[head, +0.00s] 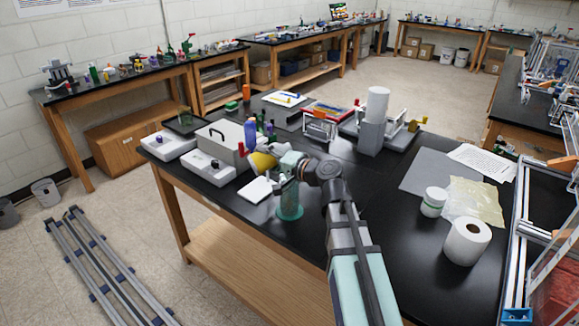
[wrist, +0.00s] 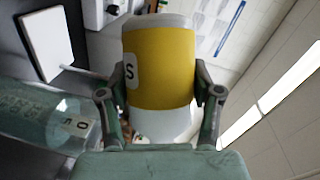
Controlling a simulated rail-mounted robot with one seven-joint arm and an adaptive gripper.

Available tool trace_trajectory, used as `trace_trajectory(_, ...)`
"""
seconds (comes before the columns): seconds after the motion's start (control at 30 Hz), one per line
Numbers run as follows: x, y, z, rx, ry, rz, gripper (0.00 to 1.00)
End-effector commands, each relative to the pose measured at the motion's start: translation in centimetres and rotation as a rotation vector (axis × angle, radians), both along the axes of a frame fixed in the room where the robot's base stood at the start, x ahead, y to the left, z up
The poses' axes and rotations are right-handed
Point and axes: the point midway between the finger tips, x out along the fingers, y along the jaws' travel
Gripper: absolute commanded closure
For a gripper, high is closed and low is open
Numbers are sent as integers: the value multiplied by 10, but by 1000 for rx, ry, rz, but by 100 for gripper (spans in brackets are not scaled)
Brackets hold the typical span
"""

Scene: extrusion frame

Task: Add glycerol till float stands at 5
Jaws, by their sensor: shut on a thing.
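My gripper (head: 277,160) is shut on a bottle with a yellow band (head: 262,163). In the wrist view the bottle (wrist: 160,65) sits between both fingers (wrist: 160,88), with a dark "S" on a pale label and white ends. It is held above the table and looks tipped well over to one side. A clear cylinder on a green base (head: 289,207) stands on the black table just below my gripper. In the wrist view the cylinder (wrist: 40,115) is at the left, beside the bottle, with pale markings. I cannot make out the float or its reading.
A white pad (head: 254,190) lies left of the cylinder. Two white instruments (head: 208,166) and a grey case (head: 222,140) stand farther left, with small bottles (head: 250,130) behind. A white jar (head: 433,202) and paper roll (head: 467,241) stand at right.

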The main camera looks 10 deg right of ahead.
Motion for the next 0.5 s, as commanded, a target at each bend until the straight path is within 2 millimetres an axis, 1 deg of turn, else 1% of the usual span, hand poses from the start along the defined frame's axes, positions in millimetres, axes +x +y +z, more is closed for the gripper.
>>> trace_trajectory(0.03, 0, 0, -3, 11, 2, 0, 77)
trace_trajectory(0.5, 0, 2, -4, 83, 19, 0, 77)
